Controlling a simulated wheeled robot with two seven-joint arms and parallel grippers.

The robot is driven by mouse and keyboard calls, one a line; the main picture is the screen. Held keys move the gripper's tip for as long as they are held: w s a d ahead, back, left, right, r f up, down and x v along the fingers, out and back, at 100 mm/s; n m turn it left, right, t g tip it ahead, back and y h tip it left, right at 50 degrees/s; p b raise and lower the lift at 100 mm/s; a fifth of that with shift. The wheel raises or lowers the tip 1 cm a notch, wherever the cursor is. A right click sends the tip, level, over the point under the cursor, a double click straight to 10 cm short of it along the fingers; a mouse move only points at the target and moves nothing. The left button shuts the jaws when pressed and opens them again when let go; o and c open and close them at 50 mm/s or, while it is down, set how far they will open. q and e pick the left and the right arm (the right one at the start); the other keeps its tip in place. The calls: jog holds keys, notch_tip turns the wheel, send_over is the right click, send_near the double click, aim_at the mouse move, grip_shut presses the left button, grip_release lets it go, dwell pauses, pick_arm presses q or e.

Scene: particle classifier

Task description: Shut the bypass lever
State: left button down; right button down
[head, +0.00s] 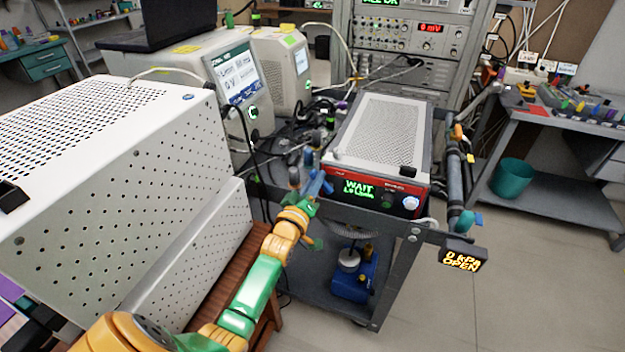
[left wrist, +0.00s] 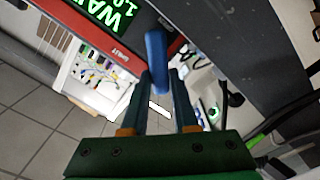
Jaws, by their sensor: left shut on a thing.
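My left gripper (head: 317,186) reaches in from the lower left of the head view to the front left corner of the red-and-grey instrument. In the left wrist view, its two dark fingers (left wrist: 160,82) are shut on a blue lever (left wrist: 156,52), which stands up between them. Whether this is the bypass lever is not labelled. A small display (head: 463,258) on the cart's front right reads "0 kPa OPEN". My right gripper is not in view.
The instrument (head: 385,140) reads "WAIT" and sits on a grey cart. A large white perforated box (head: 110,190) fills the left, close to my left arm. The right-hand floor is clear.

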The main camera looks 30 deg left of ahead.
pick_arm(q)
jog(key=m, duration=0.1)
jog(key=d+m+p, duration=0.1)
jog(key=m, duration=0.1)
jog(key=r+m, duration=0.1)
jog(key=shift+w+d+m, duration=0.15)
jog(key=shift+d+m, duration=0.1)
jog(key=shift+m, duration=0.05)
jog(key=shift+w+d+r+m+p, duration=0.15)
jog(key=shift+d+m, duration=0.25)
jog(key=shift+m, duration=0.75)
jog(key=shift+w+d+f+m+p, duration=0.1)
jog(key=shift+d+m+p, duration=0.25)
jog(key=shift+m, duration=0.8)
jog(key=shift+d, duration=0.1)
jog(key=c, duration=0.7)
grip_release()
send_near(332, 171)
jog(key=shift+s+d, duration=0.25)
jog(key=shift+s, duration=0.25)
